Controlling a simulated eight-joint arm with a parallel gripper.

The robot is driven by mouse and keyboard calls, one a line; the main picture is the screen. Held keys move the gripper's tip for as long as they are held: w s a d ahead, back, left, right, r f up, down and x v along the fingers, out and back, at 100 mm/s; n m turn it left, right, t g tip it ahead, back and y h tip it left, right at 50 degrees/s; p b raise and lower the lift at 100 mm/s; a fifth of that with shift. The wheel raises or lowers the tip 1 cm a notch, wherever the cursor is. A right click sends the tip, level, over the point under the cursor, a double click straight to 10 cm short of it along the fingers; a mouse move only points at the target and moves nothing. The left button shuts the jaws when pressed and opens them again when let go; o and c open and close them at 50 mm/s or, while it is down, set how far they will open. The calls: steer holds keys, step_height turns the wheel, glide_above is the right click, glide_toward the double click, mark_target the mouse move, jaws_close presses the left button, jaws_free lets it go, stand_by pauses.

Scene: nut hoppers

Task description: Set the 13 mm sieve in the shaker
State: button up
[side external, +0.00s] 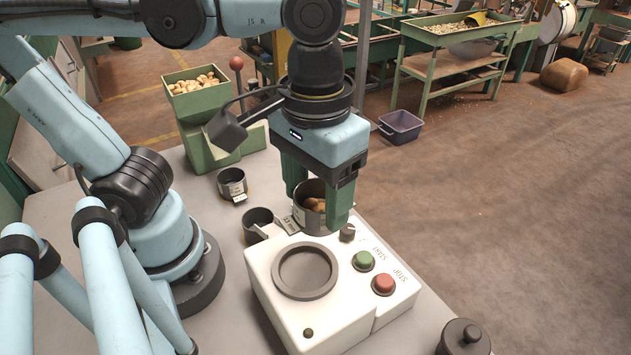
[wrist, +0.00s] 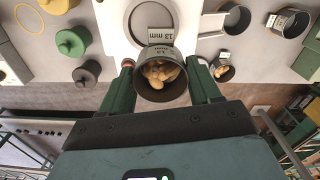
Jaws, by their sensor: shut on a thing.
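My gripper (side external: 316,202) is shut on a dark metal cup-shaped sieve (side external: 308,222) that holds brown nuts. In the wrist view the sieve (wrist: 160,97) sits between the two green fingers, mouth facing the camera, with a tag (wrist: 160,36) reading 13 mm. The white shaker (side external: 268,285) stands in front of the sieve in the side view. Its round grey-rimmed seat (side external: 333,281) is empty. The sieve is just behind the shaker, apart from the seat. I cannot tell how high its bottom is above the table.
Two other tagged cups, one (side external: 232,178) farther back and one (side external: 257,218) beside the shaker, stand left of the gripper. The shaker carries a green button (side external: 363,260) and a red button (side external: 384,284). A green nut hopper (side external: 200,105) stands behind; a dark lidded pot (side external: 463,340) is front right.

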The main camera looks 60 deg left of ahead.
steer(key=shift+s+d+f, duration=0.25)
steer(key=shift+s+f, duration=0.25)
steer(key=shift+f, duration=0.65)
steer(key=shift+s+d+f, duration=0.25)
steer(key=shift+s+f, duration=0.2)
steer(key=shift+f, duration=0.7)
steer(key=shift+s+d+f, duration=0.25)
steer(key=shift+s+f, duration=0.25)
steer(key=shift+f, duration=0.65)
steer(key=shift+f, duration=0.1)
steer(key=o, duration=1.2)
